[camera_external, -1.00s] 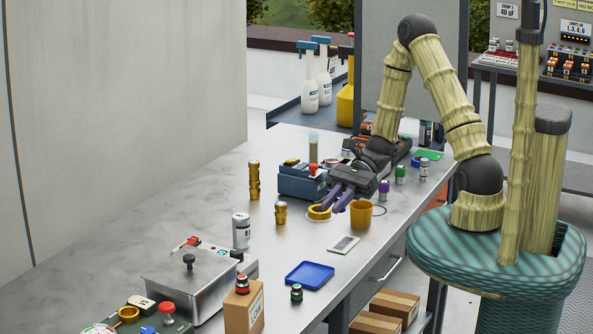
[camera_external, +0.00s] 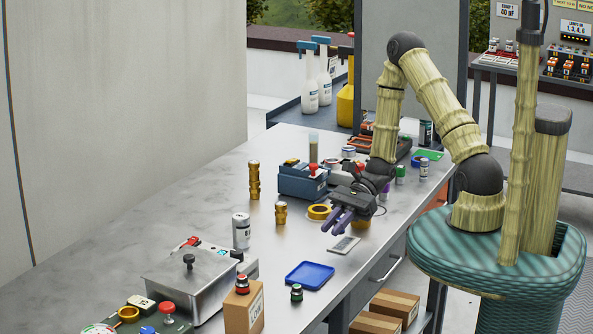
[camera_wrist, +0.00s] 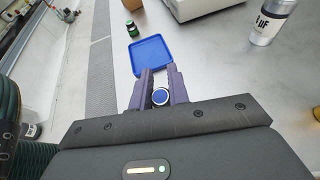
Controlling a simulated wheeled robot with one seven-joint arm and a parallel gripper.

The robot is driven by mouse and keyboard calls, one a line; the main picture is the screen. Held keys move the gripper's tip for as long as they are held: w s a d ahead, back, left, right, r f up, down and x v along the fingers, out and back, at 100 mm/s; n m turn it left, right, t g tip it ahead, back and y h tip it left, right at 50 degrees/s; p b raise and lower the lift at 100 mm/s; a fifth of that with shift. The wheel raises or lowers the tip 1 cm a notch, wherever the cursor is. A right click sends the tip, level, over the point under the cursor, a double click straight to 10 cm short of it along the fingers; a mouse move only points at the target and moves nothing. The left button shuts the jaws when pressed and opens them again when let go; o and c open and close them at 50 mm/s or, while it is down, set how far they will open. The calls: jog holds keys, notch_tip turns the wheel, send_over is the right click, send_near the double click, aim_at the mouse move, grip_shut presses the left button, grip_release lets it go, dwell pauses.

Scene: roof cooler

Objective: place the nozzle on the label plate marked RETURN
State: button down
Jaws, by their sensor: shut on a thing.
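My gripper (camera_external: 332,230) is above the near right part of the bench, its purple fingers pointing left and toward the front. In the wrist view my gripper (camera_wrist: 160,78) is shut on a small round piece with a blue top and pale rim (camera_wrist: 159,96). I cannot tell from its shape whether this is the nozzle; it is hidden in the external view. A small grey plate with a dark part (camera_external: 343,245) lies flat just below the fingers. I cannot read RETURN on it. Two stepped brass pieces (camera_external: 253,180) stand upright farther left.
A blue tray (camera_external: 309,275), also in the wrist view (camera_wrist: 151,56), lies ahead of the fingers. A yellow ring (camera_external: 319,212) and a mostly hidden yellow mug (camera_external: 361,223) are close by.

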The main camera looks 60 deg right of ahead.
aim_at(341, 232)
jog(key=shift+f, duration=0.1)
jog(key=shift+f, duration=2)
jog(key=shift+f, duration=0.15)
jog(key=c, duration=1.3)
grip_release()
jog(key=shift+c, duration=0.2)
jog(key=v, duration=0.3)
jog(key=shift+b, duration=0.4)
notch_tip(341, 232, up, 7)
jog(key=shift+r, duration=0.2)
